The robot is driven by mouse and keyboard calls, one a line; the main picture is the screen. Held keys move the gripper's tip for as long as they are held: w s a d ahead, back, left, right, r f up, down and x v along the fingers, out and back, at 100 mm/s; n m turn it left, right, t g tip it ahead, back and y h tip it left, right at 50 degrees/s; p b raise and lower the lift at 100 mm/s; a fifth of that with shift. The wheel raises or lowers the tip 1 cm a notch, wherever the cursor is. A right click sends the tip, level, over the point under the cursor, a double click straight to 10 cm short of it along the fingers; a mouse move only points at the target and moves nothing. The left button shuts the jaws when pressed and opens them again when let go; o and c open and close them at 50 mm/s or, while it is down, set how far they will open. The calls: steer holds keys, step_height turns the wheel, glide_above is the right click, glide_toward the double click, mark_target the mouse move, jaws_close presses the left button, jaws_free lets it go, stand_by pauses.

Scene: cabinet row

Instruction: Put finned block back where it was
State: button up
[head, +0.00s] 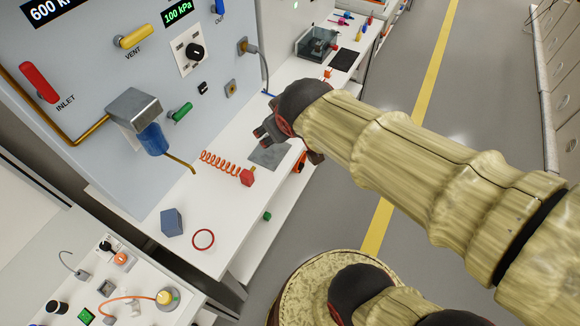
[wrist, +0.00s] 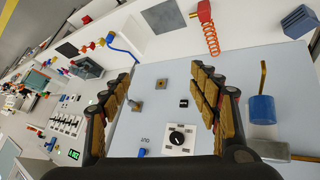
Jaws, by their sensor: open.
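The finned block (head: 172,222) is a dark blue-grey block standing on the white bench ledge below the panel, beside a red ring. In the wrist view the finned block (wrist: 300,21) is at the top right, with ridges on its side. My gripper (head: 283,143) is well to the right of the block, in front of the panel and partly hidden by my wrist. In the wrist view my gripper (wrist: 162,88) has its fingers wide apart with nothing between them, facing the panel.
The panel (head: 90,100) carries an INLET handle, a VENT handle, a knob and a blue cylinder (head: 153,140). An orange coil (head: 220,164) with a red block lies on the ledge, near a grey plate (head: 268,155). The red ring (head: 203,239) lies right of the finned block.

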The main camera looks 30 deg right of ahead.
steer(key=s+a+m+g+y, duration=0.1)
steer(key=s+a, duration=0.3)
steer(key=s, duration=0.8)
steer(key=shift+s+a+r+m+g+y, duration=0.2)
steer(key=shift+r+m+g+y, duration=0.1)
steer(key=shift+r+g+y, duration=0.15)
steer(key=shift+f, duration=0.1)
